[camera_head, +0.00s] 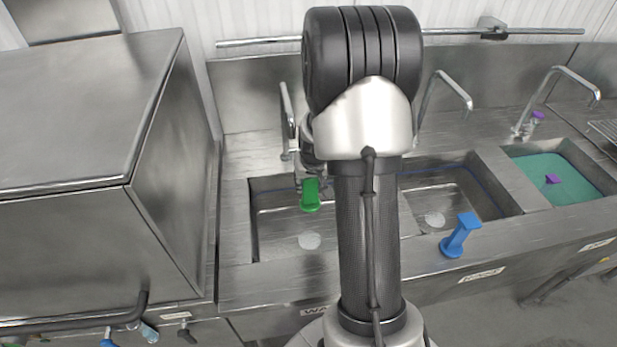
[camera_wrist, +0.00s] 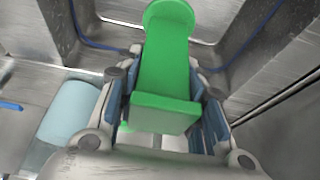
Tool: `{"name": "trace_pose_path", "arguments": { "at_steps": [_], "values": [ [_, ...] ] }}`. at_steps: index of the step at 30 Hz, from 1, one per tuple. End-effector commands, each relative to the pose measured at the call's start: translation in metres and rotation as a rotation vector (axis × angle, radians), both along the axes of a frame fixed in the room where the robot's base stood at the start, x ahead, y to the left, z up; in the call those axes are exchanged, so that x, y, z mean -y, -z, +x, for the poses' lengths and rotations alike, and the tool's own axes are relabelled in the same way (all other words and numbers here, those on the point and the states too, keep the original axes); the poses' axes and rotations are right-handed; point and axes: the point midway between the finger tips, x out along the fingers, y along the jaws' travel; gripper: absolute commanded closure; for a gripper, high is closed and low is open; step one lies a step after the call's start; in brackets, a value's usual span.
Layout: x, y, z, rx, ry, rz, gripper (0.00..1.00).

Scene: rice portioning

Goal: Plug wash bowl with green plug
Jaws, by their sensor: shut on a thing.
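The green plug (camera_head: 311,196) is in my gripper (camera_head: 308,180), over the left basin. In the wrist view the green plug (camera_wrist: 166,65) sits between the two blue-padded fingers of my gripper (camera_wrist: 165,112), its square end toward the camera and its round end away. The wash bowl (camera_head: 275,225) is the left sink basin, with a label starting "WA" on its front, partly hidden by my arm. Its pale round drain (camera_head: 309,241) shows uncovered on the floor of the basin, nearer the front than the plug.
A blue plug (camera_head: 459,236) stands on the front ledge of the middle basin (camera_head: 480,190). The right basin (camera_head: 565,165) holds greenish water and a purple plug (camera_head: 552,179). Taps rise behind the basins. A large steel cabinet (camera_head: 165,150) stands close on the left.

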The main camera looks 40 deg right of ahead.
Motion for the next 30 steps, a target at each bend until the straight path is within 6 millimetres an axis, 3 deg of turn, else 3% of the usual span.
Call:
{"name": "trace_pose_path", "arguments": {
  "at_steps": [1, 19, 30],
  "values": [
    [0.000, 0.011, -0.001, -0.001, 0.001, 0.001, 0.97],
    [-0.004, 0.083, -0.010, -0.001, 0.013, 0.000, 0.97],
    [-0.004, 0.127, 0.000, 0.000, 0.006, -0.001, 0.97]
  ]
}}
